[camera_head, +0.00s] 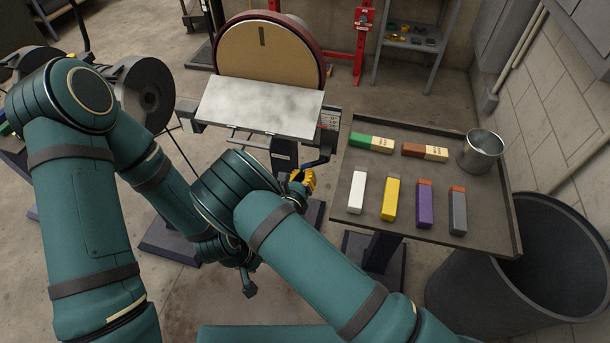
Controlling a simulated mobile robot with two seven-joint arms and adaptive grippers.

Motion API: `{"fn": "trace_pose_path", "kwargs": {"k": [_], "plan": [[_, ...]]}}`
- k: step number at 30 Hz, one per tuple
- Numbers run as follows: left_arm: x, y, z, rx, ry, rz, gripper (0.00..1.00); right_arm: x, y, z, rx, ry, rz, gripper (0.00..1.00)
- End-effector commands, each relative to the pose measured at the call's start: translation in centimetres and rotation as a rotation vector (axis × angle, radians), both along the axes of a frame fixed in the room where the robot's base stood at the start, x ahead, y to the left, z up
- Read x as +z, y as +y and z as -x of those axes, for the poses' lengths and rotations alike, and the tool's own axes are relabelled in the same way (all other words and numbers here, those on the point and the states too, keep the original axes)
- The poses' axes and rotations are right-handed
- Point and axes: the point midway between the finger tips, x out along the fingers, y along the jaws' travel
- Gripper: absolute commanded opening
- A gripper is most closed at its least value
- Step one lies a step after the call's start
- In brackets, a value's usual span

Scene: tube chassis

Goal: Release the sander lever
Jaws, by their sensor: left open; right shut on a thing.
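The sander has a large tan disc (265,52) with a grey work table (262,106) in front of it. A dark lever arm (318,161) sits below the table's right corner, with a yellow handle (308,181) at its lower end. My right gripper (296,176) is at this handle and shut on it; my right arm's elbow hides most of the gripper. My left gripper (248,284) is open and low in front of the sander, well apart from the lever. It is small and partly hidden in this view.
A brown side table (465,227) to the right holds several coloured blocks and a metal cup (481,151). A dark bin (555,260) stands beside it. A grinding wheel machine (148,92) is at the left, behind my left arm. A shelf (413,42) stands at the back.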

Motion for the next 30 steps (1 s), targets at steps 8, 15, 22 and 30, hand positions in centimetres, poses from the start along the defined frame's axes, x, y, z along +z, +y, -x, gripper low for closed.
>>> {"fn": "trace_pose_path", "kwargs": {"k": [8,15,22,30], "plan": [[0.07,0.01,-0.02,0.000,-0.001,0.000,0.47,0.33,0.16,-0.13,-0.002,-0.014,-0.042,0.00],[0.10,0.00,-0.04,0.000,-0.001,0.000,0.47,0.54,0.35,-0.19,-0.001,-0.025,-0.079,0.00],[0.14,0.01,-0.05,0.000,-0.001,0.000,0.47,0.73,0.52,-0.24,0.000,-0.035,-0.113,0.00],[0.18,0.01,-0.06,0.001,-0.002,0.000,0.47,0.92,0.69,-0.27,-0.001,-0.046,-0.153,0.00]]}}
